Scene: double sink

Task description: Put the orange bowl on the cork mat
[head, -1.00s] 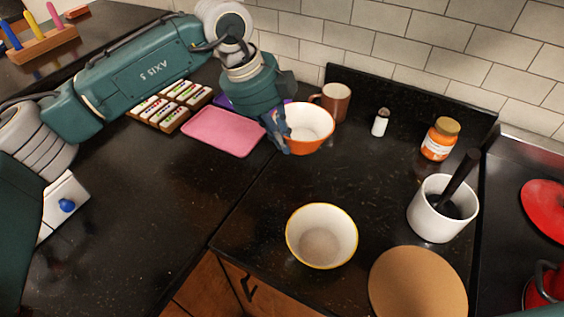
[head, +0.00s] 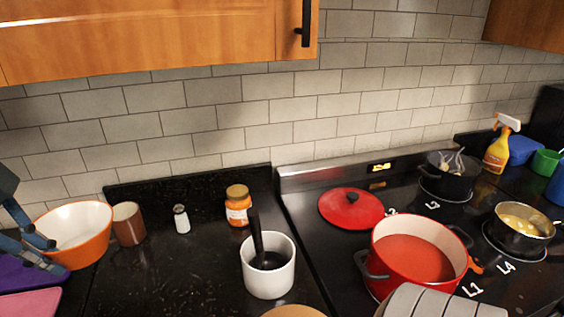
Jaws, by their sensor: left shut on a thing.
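The orange bowl (head: 93,250), white inside, is at the far left in the head view, beside a brown mug. My left gripper (head: 40,248) comes in from the left edge and is shut on the bowl's left side. I cannot tell whether the bowl touches the counter. Only the far edge of the cork mat (head: 293,312) shows, at the bottom middle, well to the right of the bowl. My right gripper is out of view.
The brown mug (head: 128,224), a small shaker (head: 181,219), an orange jar (head: 238,206) and a white crock (head: 269,274) stand between bowl and stove. A large red pot (head: 390,275) is on the stove. Counter left of the crock is clear.

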